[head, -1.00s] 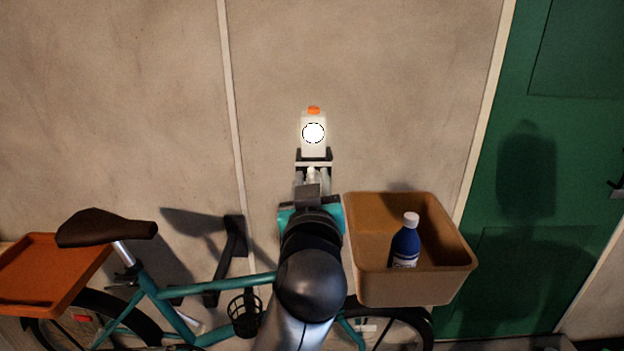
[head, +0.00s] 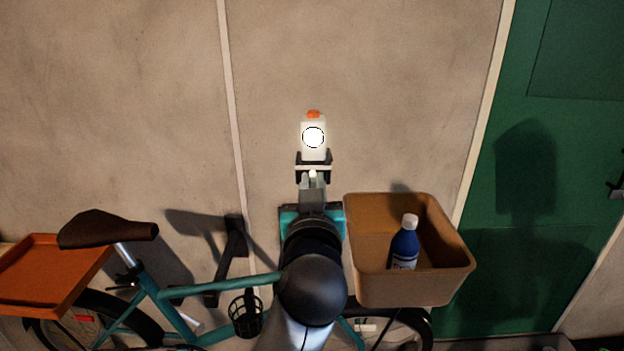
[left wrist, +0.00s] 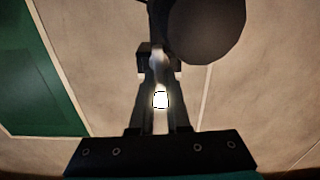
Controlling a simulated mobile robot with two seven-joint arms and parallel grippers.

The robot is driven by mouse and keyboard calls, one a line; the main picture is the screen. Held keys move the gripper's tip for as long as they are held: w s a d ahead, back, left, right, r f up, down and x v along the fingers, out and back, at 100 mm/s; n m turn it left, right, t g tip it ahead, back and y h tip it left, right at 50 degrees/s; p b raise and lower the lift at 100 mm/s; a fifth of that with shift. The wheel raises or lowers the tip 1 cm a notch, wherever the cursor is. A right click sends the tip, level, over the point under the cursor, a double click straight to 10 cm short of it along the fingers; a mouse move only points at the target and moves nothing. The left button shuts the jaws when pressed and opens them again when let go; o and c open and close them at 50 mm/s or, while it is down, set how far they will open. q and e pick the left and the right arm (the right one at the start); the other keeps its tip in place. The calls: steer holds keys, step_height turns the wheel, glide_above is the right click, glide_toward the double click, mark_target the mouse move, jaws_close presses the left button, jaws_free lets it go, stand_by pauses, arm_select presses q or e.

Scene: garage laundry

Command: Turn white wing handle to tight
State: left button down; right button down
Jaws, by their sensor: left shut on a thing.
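A white piece with an orange top (head: 313,122) shows in front of the wall in the head view, with a glaring bright spot on its face. I take it to be the white wing handle, though its wings cannot be made out. My left gripper (head: 313,163) reaches up to its lower end and is shut on it. In the left wrist view the dark fingers (left wrist: 159,62) close around a pale piece at their tips, and a glaring white patch shows between them lower down. The handle's angle is hidden by glare and the fingers. My right gripper is not in view.
A teal bicycle (head: 205,287) stands below, partly behind my arm. A brown bin (head: 440,285) with a blue bottle (head: 404,248) is right of my wrist. An orange tray (head: 40,270) is at left, a green door (head: 560,90) at right.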

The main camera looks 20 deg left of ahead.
arm_select(q)
steer(key=m+p, duration=0.2)
steer(key=m, duration=0.1)
steer(key=shift+d+r, duration=0.1)
steer(key=shift+d, duration=0.1)
steer(key=m, duration=0.5)
steer(key=f+m+p, duration=0.1)
steer(key=m, duration=0.9)
steer(key=shift+w+d+f, duration=0.2)
steer(key=shift+d, duration=0.2)
steer(key=shift+m, duration=0.4)
steer(key=c, duration=0.9)
jaws_free()
steer(key=shift+w+f, duration=0.1)
